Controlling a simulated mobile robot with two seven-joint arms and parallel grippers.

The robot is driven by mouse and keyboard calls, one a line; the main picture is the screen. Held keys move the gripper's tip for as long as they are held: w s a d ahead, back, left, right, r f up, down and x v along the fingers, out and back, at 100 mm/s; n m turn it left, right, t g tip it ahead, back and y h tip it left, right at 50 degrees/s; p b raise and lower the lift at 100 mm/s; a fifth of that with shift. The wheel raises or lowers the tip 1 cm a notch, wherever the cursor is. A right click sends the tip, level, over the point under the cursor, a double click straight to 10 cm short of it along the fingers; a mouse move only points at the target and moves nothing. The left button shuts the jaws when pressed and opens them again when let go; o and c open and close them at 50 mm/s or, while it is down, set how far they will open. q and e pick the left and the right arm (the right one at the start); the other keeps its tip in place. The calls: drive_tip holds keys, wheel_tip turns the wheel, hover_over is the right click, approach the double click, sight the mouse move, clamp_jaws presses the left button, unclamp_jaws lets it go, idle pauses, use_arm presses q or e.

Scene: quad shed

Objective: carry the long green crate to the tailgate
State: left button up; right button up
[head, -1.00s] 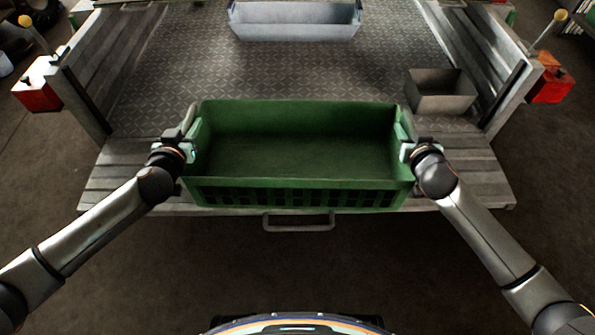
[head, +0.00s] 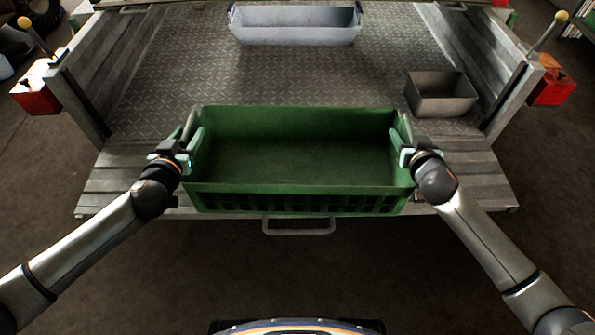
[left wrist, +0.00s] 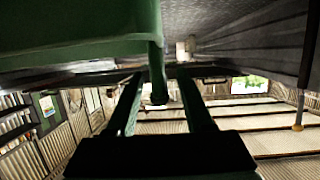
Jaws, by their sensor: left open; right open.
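The long green crate (head: 295,197) is empty and looks level over the planked tailgate (head: 470,180) in the head view. Its near side covers part of the tailgate's near edge, and its underside is hidden. My left gripper (head: 191,143) is open at the crate's left end. My right gripper (head: 404,145) is open at its right end. In the left wrist view the two fingers (left wrist: 160,98) stand apart, with a green part of the crate (left wrist: 155,45) between and beyond them. Whether the fingers touch the crate is unclear.
A grey metal bin (head: 295,27) stands at the back of the patterned trailer bed (head: 280,75). A smaller grey box (head: 441,95) stands at the right, behind the crate. Plank side walls and red boxes (head: 36,90) flank the bed. Bare tailgate shows at both sides.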

use_arm(q)
drive_tip(key=v, duration=0.9)
drive_tip(key=shift+s, duration=0.4)
use_arm(e)
drive_tip(key=v, duration=1.2)
use_arm(q)
drive_tip(key=shift+r, duration=0.2)
use_arm(e)
drive_tip(key=shift+r, duration=0.1)
use_arm(q)
wheel_tip(320, 180, up, 7)
drive_tip(key=p, duration=0.7)
use_arm(e)
wheel_tip(320, 180, up, 7)
use_arm(q)
wheel_tip(320, 180, up, 8)
drive_tip(key=p, duration=0.8)
use_arm(e)
wheel_tip(320, 180, up, 7)
